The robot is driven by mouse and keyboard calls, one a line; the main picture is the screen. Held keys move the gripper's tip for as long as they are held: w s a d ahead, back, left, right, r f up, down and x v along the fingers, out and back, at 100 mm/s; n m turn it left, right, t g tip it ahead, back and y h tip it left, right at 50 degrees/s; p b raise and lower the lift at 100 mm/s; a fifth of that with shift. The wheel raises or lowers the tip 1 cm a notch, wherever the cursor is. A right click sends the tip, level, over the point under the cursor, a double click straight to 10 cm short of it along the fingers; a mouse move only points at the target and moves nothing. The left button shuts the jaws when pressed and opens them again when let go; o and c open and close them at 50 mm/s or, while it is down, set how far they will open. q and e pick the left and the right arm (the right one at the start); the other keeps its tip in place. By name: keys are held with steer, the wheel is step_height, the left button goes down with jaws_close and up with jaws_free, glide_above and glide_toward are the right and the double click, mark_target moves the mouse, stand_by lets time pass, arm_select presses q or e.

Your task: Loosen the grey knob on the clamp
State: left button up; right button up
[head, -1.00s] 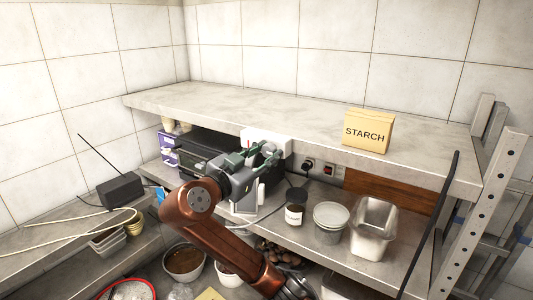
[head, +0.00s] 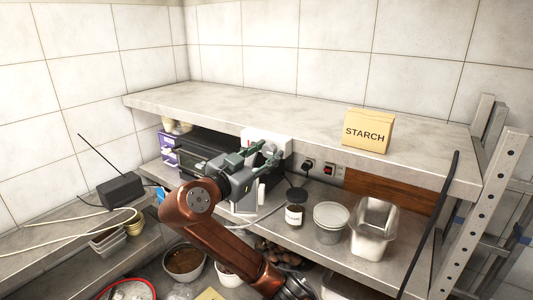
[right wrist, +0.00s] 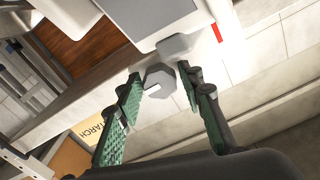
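The grey knob (right wrist: 160,81) shows in the right wrist view, with a faceted, notched shape. It sits beside the grey clamp body (right wrist: 175,46), against a white device (right wrist: 158,16). My right gripper (right wrist: 160,73) is open, with its green-padded fingers on either side of the knob and small gaps visible. In the head view my right gripper (head: 262,152) is at the front edge of the upper shelf, in front of the white device (head: 268,139). It hides the knob and most of the clamp there. My left gripper is not in view.
A yellow starch box (head: 368,131) stands on the upper shelf (head: 215,103), which is otherwise mostly clear. Below are a dark-lidded jar (head: 295,207), a lidded tub (head: 330,222) and a metal container (head: 374,229). A black appliance (head: 200,152) is at the left.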

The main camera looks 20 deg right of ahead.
steer(key=shift+o, duration=1.3)
steer(key=v, duration=1.2)
